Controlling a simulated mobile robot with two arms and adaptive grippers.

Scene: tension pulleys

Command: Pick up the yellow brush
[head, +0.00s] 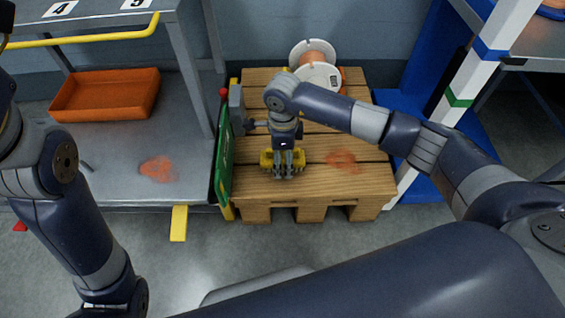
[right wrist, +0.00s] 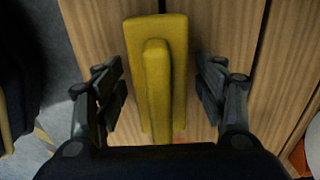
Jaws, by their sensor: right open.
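The yellow brush (head: 267,160) lies on the wooden pallet near its front left part. In the right wrist view the brush (right wrist: 158,75) shows as a yellow block with a raised handle along its middle. My right gripper (head: 283,174) is above it, pointing down. Its fingers (right wrist: 163,95) are open, one on each side of the brush, with gaps between them and it. In the head view the gripper hides the middle of the brush. My left arm shows at the left, but its gripper cannot be made out.
The wooden pallet (head: 345,182) carries white and orange spools (head: 318,75) at the back. A green panel (head: 222,160) stands along its left edge. An orange tray (head: 105,95) sits on the grey shelf to the left. A white post with coloured bands (head: 477,75) stands right.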

